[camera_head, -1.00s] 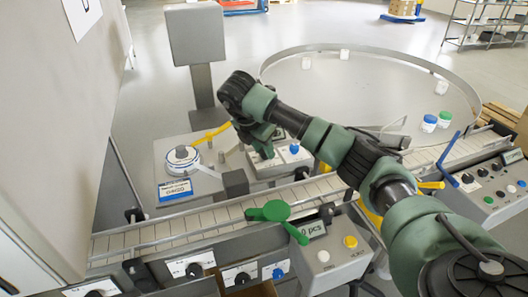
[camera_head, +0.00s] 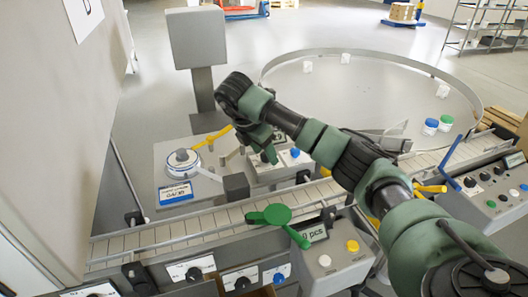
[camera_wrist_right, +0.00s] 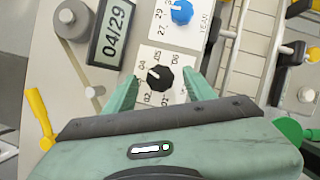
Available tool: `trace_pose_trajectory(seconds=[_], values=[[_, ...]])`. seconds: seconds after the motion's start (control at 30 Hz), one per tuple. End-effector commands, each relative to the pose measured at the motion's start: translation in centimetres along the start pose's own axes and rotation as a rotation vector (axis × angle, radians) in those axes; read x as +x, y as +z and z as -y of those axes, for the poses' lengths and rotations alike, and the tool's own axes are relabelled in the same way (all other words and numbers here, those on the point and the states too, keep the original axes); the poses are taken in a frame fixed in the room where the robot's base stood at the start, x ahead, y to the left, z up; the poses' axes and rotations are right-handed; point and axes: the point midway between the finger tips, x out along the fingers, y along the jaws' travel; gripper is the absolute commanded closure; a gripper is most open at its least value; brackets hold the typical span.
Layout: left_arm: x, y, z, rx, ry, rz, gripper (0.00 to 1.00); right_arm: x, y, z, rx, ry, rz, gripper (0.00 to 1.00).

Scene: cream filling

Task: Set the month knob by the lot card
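The black month knob (camera_wrist_right: 160,79) sits on a white dial plate with numbers around it; its pointer is toward the upper left, near 04. My right gripper (camera_wrist_right: 162,88) is open, with one finger on each side of the knob; contact is unclear. In the head view my right gripper (camera_head: 267,154) is over the small control box and hides the month knob. A display (camera_wrist_right: 115,32) beside the dial reads 04/29. A blue year knob (camera_wrist_right: 182,12) is above the month knob. The blue-edged lot card (camera_head: 175,193) stands at the left; its print is too small to read. My left gripper is not in view.
A round dial device (camera_head: 183,160) with a yellow lever stands left of the control box. A conveyor (camera_head: 215,216) runs in front, with a green handle (camera_head: 270,214) over it. A large round table (camera_head: 375,85) with several small jars is behind.

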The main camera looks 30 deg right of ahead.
Motion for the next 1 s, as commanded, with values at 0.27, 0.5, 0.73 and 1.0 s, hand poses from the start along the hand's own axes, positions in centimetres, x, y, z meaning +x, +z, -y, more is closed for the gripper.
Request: trace_pose_trajectory(seconds=[0.27,0.5,0.73,1.0], values=[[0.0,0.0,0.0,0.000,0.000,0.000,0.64,-0.1,0.0,0.0,-0.001,0.000,0.000,0.46],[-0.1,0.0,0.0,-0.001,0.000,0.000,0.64,-3.5,0.2,-0.1,-0.001,0.005,0.003,0.46],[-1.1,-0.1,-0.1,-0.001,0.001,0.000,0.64,-7.0,0.1,-0.1,-0.001,0.003,0.002,0.46],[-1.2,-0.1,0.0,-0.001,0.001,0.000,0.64,-7.8,0.0,0.0,0.000,0.000,0.000,0.46]])
